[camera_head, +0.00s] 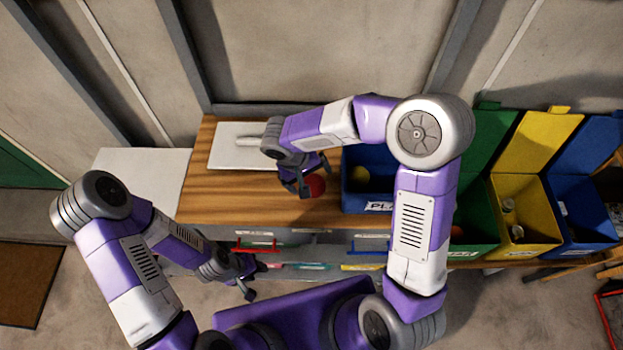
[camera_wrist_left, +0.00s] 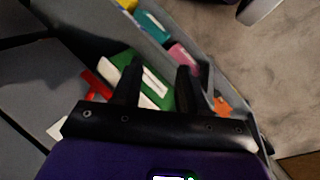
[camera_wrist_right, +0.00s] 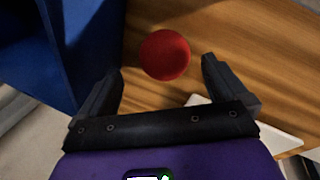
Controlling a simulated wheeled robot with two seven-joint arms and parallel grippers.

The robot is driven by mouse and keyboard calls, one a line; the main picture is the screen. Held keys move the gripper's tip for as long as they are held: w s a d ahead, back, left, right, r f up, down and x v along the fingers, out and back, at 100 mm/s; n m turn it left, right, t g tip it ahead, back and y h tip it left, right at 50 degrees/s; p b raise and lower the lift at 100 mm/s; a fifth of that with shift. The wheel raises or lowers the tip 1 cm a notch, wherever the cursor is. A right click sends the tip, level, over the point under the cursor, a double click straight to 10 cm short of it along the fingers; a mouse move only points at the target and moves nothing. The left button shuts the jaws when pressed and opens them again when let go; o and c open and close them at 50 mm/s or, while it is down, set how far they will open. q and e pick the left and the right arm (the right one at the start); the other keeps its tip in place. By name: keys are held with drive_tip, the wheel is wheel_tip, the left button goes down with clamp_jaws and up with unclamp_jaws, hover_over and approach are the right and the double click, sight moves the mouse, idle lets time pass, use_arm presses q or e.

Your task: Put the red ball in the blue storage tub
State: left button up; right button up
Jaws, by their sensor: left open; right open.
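The red ball (camera_head: 315,185) rests on the wooden countertop, just left of the blue storage tub (camera_head: 352,200). In the right wrist view the red ball (camera_wrist_right: 165,54) lies ahead of and between the open fingers, with the blue tub's wall (camera_wrist_right: 85,45) to its left. My right gripper (camera_head: 303,188) is open and empty, close beside the ball; the head view partly hides the ball behind it. My left gripper (camera_head: 252,279) is open in front of the drawers. In the left wrist view the left gripper (camera_wrist_left: 160,75) is over an open drawer of coloured items.
A white board (camera_head: 230,155) lies on the wooden countertop (camera_head: 225,205) at the back left. The blue tub holds a yellow object (camera_head: 360,174). Green, yellow (camera_head: 545,232) and blue (camera_head: 590,228) lidded bins stand at the right. My right arm covers part of the tub's right side.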

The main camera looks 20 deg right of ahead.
sight(311, 183)
drive_tip(key=x, duration=0.5)
drive_tip(key=shift+s+a+f, duration=0.15)
drive_tip(key=shift+a+f, duration=0.05)
drive_tip(key=shift+a, duration=0.05)
drive_tip(key=shift+c, duration=0.3)
drive_tip(key=shift+r, duration=0.1)
drive_tip(key=c, duration=1.2)
